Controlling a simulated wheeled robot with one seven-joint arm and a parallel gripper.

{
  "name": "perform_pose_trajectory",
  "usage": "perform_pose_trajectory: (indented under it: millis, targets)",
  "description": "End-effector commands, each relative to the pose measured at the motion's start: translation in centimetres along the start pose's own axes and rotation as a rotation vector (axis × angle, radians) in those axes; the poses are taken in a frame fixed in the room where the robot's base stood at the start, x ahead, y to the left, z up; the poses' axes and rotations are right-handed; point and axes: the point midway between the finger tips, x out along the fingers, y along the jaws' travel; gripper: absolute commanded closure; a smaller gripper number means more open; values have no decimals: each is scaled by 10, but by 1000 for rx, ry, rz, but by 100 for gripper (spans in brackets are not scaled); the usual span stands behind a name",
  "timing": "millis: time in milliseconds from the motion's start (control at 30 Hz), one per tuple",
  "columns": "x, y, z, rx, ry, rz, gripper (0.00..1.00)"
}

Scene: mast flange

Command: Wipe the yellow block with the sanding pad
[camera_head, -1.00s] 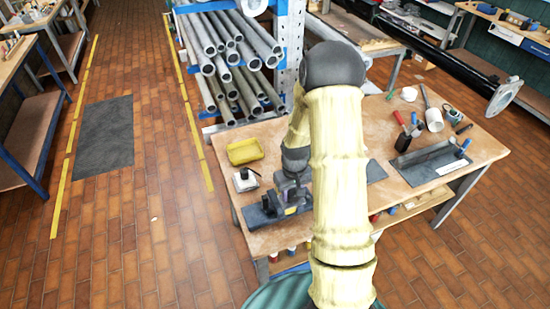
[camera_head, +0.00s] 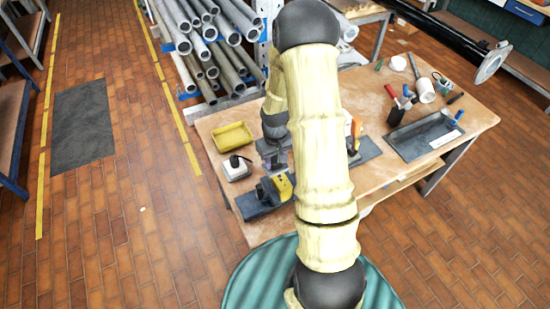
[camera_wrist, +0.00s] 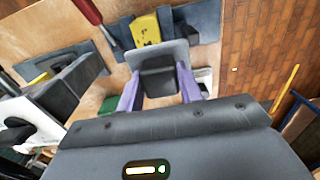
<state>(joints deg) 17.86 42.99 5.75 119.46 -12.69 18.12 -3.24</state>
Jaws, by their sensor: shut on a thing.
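The yellow block (camera_head: 284,185) sits at a dark vise-like fixture (camera_head: 258,203) on the near left part of the workbench. It also shows at the top of the wrist view (camera_wrist: 145,31), with dark spots on its face. My gripper (camera_wrist: 160,88) is shut on the sanding pad (camera_wrist: 165,52), a dark grip with a flat grey plate. In the wrist view the pad's plate lies just in front of the block and overlaps its lower edge. I cannot tell whether they touch. In the head view my gripper (camera_head: 274,160) is beside the block, partly hidden by my arm.
A yellow tray (camera_head: 233,137) and a white container with a black top (camera_head: 235,169) stand left of my gripper. An orange-handled tool (camera_head: 356,128) stands behind my arm. A grey tray (camera_head: 424,136) lies at the right of the workbench (camera_head: 385,168). A pipe rack stands behind.

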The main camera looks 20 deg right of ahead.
Motion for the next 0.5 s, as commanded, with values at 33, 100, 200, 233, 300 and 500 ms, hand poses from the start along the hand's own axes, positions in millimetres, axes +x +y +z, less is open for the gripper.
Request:
perform_pose_trajectory:
  millis: [33,100,200,233,300,500]
  targets:
    - [3,0,0,0,0,0,82]
    - [7,0,0,1,0,0,82]
    - [15,1,0,1,0,0,82]
    - [18,1,0,1,0,0,82]
    - [25,1,0,2,0,0,82]
    - [43,3,1,7,-1,0,82]
